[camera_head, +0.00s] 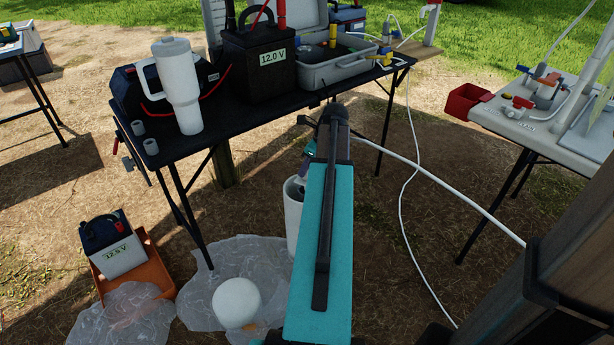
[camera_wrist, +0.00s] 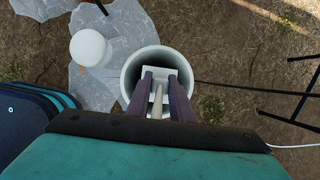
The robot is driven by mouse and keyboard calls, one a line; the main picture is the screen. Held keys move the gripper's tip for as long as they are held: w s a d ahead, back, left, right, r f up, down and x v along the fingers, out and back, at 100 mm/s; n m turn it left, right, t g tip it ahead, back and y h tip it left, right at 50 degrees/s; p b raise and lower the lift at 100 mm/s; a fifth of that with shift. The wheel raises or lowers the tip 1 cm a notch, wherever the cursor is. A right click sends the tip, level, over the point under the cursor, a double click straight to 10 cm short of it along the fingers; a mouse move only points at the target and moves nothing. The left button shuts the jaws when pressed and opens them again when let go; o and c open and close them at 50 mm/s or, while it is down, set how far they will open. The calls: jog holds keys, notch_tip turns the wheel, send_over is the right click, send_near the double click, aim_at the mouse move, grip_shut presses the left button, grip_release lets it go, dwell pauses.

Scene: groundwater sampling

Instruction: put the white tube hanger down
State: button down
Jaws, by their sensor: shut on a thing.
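My gripper (camera_wrist: 159,82) is shut on the white tube hanger (camera_wrist: 158,98), which shows as a pale bar between the two dark purple fingers with a white flat part at the fingertips. In the wrist view the hanger lies over the open mouth of a round white container (camera_wrist: 129,75). I cannot tell whether the hanger touches its rim. In the head view the white container (camera_head: 293,222) stands on the ground under the front of the table, partly hidden by my teal arm. The hanger is mostly hidden there.
A black table (camera_head: 215,150) carries a white tumbler (camera_head: 178,88), a 12.0 V battery (camera_head: 262,62) and a grey tub (camera_head: 338,70). Plastic sheeting (camera_head: 190,290) and a white round object (camera_head: 236,300) lie left of the container. White hoses (camera_head: 408,215) trail on the right.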

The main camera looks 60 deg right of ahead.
aim_at(306, 176)
jog(key=shift+f+b, duration=0.55)
jog(key=shift+f, duration=1.55)
jog(key=c, duration=1.6)
grip_release()
jog(key=shift+f, duration=0.1)
jog(key=p+v, duration=0.3)
jog(key=v, duration=0.9)
jog(key=shift+w, duration=0.1)
jog(key=shift+a, duration=0.1)
